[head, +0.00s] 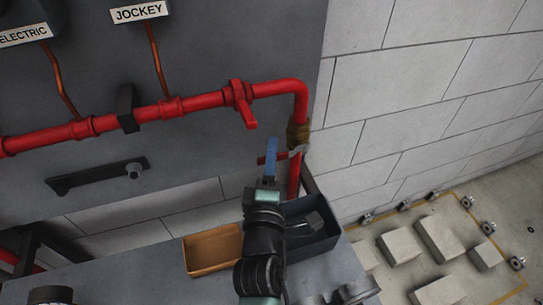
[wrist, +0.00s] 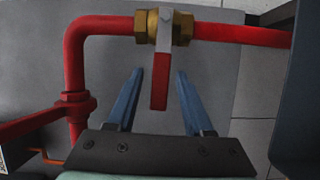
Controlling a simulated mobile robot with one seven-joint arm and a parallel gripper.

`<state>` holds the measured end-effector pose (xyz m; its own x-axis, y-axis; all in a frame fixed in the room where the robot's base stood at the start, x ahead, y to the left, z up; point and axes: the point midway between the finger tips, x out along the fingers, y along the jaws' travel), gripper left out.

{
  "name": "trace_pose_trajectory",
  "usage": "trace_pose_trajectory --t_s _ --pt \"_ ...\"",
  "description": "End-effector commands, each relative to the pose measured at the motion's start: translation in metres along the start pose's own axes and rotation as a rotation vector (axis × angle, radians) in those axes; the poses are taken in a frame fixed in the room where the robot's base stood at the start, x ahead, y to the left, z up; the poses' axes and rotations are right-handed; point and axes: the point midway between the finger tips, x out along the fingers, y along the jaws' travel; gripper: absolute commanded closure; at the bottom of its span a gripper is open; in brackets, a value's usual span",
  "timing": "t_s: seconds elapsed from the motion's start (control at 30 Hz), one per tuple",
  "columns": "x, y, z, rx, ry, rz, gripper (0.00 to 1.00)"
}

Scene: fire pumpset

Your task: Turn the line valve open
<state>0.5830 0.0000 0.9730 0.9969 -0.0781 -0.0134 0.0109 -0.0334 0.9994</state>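The line valve has a brass body (wrist: 165,27) on the red pipe, with a flat red lever (wrist: 160,80) standing across the pipe in the wrist view. In the head view the brass body (head: 298,133) sits on the downward pipe below the elbow, and its red lever (head: 264,159) points left, partly behind my fingers. My gripper (wrist: 160,73) is open, with one blue finger on each side of the lever and a visible gap on both sides. In the head view my gripper (head: 272,145) is just left of the valve; only the near finger shows clearly.
Another red handle (head: 243,104) is on the horizontal pipe above left of my gripper. A grey panel (head: 220,50) stands behind the pipes. An orange tray (head: 213,252) and a dark bin (head: 322,238) sit below my arm. A block wall is at the right.

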Motion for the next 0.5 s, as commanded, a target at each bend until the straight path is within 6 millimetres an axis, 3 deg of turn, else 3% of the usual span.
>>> trace_pose_trajectory --t_s 0.03,0.27,0.5 --pt "-0.0002 0.0 0.0 0.0 0.0 0.0 0.59" --pt "-0.0003 0.0 0.0 0.0 0.0 0.0 1.0" --pt "-0.0004 -0.0001 0.0 0.0 0.0 0.0 1.0"
